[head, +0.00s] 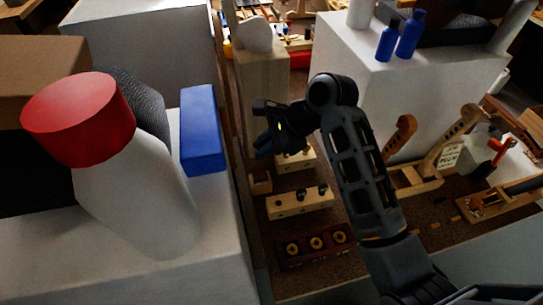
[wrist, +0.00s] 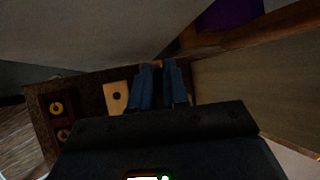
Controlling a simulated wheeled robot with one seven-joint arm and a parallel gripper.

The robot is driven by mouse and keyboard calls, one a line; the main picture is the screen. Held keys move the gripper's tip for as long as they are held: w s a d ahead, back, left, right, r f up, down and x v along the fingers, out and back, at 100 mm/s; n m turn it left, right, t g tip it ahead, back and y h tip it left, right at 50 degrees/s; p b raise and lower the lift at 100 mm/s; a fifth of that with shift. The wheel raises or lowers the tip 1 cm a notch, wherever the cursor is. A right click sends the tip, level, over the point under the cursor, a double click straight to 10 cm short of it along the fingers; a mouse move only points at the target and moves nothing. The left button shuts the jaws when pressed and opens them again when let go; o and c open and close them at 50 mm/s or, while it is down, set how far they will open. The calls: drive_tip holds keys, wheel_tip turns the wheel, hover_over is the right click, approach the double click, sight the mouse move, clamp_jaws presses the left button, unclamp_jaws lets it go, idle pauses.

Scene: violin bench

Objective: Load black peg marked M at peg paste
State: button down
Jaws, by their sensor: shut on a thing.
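My gripper (head: 268,145) is in the middle of the head view, above the brown bench near a pale wooden post. In the wrist view its two blue fingers (wrist: 162,85) are close together, with a narrow gap. The held thing is too dark and hidden to make out; I cannot read an M. A pale wooden block (head: 300,203) with several black pegs standing in it lies below my gripper. A dark red tray (head: 315,245) with yellow-ringed round pieces lies in front of it. I cannot tell which thing is the peg paste.
The pale wooden post (head: 262,95) stands close behind my gripper. A white bottle with a red cap (head: 78,115) and a blue box (head: 201,130) stand at left. Wooden stands (head: 415,180) are at right. A large white block (head: 365,85) with blue bottles stands behind.

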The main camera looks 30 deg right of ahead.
drive_tip(key=shift+f+b, duration=1.4)
drive_tip(key=shift+f, duration=1.55)
drive_tip(key=shift+s+f, duration=0.1)
drive_tip(key=shift+f, duration=0.45)
drive_tip(key=shift+r+p, duration=1.4)
drive_tip(key=shift+r, duration=2.1)
